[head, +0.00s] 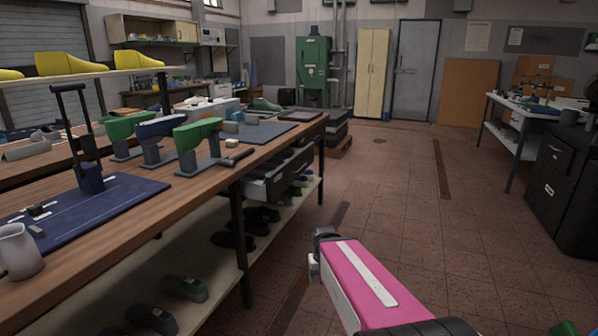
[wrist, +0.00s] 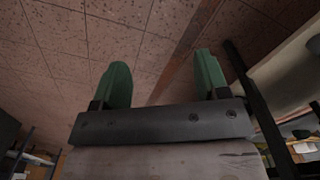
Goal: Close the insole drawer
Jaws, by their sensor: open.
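The insole drawer (head: 282,178) is a dark drawer under the top of the long wooden bench, with a small pale label on its near side. It stands pulled out toward the aisle, and its inside is partly visible from above. My arm reaches in from the bottom right of the head view, pink with a white stripe. My gripper (wrist: 160,72) shows two green fingers wide apart with nothing between them in the wrist view. In the head view the gripper end is low over the aisle, nearer than the drawer and apart from it; its fingers are mostly hidden there.
The wooden bench (head: 150,211) carries green and blue shoe lasts on stands, a blue mat (head: 90,212) and a grey jug (head: 18,252). A lower shelf (head: 205,250) holds several shoes. The tiled aisle is clear. A black cabinet (head: 562,190) stands at the right.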

